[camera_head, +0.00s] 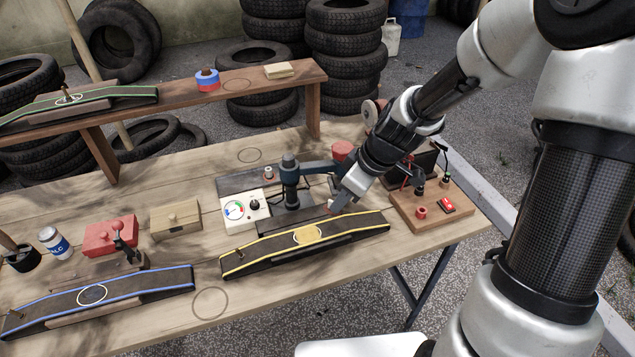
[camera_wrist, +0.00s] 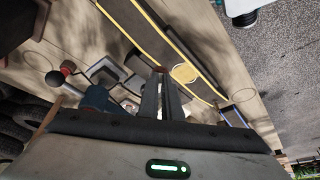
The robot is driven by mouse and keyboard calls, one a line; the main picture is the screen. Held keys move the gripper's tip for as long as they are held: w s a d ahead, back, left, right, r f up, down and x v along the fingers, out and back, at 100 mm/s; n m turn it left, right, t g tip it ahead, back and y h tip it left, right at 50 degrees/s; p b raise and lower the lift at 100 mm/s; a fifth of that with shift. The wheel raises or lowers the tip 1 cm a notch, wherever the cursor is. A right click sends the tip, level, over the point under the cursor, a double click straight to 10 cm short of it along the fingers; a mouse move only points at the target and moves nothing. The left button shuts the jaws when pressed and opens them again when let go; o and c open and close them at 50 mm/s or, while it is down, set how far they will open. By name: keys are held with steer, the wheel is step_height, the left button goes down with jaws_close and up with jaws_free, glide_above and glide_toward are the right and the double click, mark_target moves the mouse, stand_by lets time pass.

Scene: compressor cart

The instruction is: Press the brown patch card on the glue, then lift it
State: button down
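A dark strip with yellow edges (camera_head: 360,235) lies on the near side of the workbench. A round tan glue spot (camera_head: 307,234) sits at its middle; it also shows in the wrist view (camera_wrist: 185,73). My gripper (camera_head: 337,206) is above and behind the strip, to the right of the spot and apart from it. In the wrist view its fingers (camera_wrist: 161,72) are close together. A small brownish piece (camera_head: 335,199) shows at the fingertips and looks like the brown patch card, seen nearly edge-on. Most of it is hidden by the fingers.
A grey clamp press (camera_head: 290,180) and a white gauge box (camera_head: 243,209) stand just left of my gripper. A wooden board with red switches (camera_head: 432,205) is to the right. A blue-edged strip (camera_head: 150,283) lies front left. Bare wood lies in front of the yellow-edged strip.

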steer(key=s+a+r+n+g+p, duration=0.15)
steer(key=a+n+g+p, duration=0.35)
steer(key=n, duration=0.5)
steer(key=shift+t, duration=0.6)
steer(key=shift+w+d+f+b+x, duration=0.1)
steer(key=shift+d+b+x, duration=0.1)
steer(key=shift+b+x, duration=0.75)
steer(key=shift+w+d+f+b+x, duration=0.1)
steer(key=shift+w+d+b+x, duration=0.05)
steer(key=shift+b+x, duration=0.7)
steer(key=shift+w+d+f+b+x, duration=0.1)
steer(key=shift+d+b+x, duration=0.1)
steer(key=shift+b+x, duration=0.75)
steer(key=shift+f, duration=0.55)
steer(key=shift+r, duration=0.15)
step_height(320, 180, up, 8)
steer(key=p, duration=0.6)
steer(key=shift+p, duration=0.35)
